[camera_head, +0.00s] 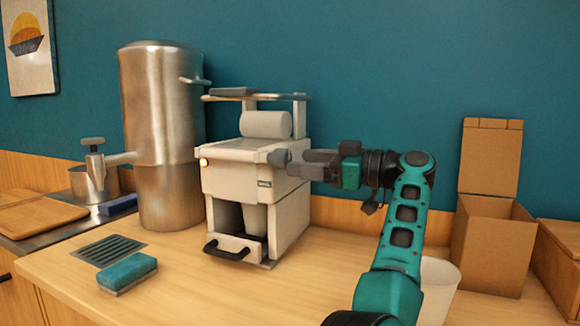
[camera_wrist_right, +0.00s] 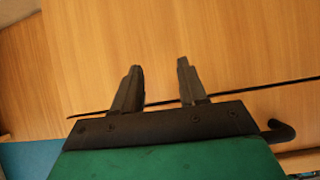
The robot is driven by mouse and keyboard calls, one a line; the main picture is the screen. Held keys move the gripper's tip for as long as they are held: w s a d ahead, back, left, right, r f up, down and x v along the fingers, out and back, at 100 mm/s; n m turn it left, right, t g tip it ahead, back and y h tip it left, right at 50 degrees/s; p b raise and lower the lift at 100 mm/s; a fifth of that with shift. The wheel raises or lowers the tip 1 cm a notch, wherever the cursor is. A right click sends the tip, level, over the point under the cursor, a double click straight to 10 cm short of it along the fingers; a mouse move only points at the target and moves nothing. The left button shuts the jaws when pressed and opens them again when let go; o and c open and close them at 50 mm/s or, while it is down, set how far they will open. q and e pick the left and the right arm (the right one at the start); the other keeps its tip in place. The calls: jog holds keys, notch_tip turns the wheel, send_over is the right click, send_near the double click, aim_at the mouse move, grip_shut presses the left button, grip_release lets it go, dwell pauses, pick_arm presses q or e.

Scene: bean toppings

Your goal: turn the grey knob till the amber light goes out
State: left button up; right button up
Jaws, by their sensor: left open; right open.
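The white machine (camera_head: 235,172) stands on the counter in the head view. Its amber light (camera_head: 203,162) glows at the front left corner. The grey knob (camera_head: 277,158) sits at the front right corner, partly hidden by my left gripper (camera_head: 292,157). That gripper points left, with its fingertips at the knob. It is open; whether the fingers touch the knob I cannot tell. My right gripper (camera_wrist_right: 160,65) shows in the right wrist view, open and empty before a wooden surface.
A tall steel urn (camera_head: 163,140) stands left of the machine. A teal sponge (camera_head: 127,272) and a dark grate (camera_head: 108,250) lie in front. A white cup (camera_head: 440,280) is behind my arm. An open cardboard box (camera_head: 492,245) stands at the right. The front counter middle is clear.

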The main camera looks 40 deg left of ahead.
aim_at(289, 159)
pick_arm(q)
jog(key=shift+x, duration=2.15)
jog(key=shift+c, duration=0.2)
jog(key=c, duration=1)
jog(key=n+p, duration=0.2)
jog(key=n, duration=0.1)
jog(key=shift+w+r, duration=0.1)
jog(key=shift+r, duration=0.05)
jog(key=shift+n+g+b, duration=0.3)
jog(key=shift+n+b, duration=0.85)
jog(key=shift+n, duration=8.95)
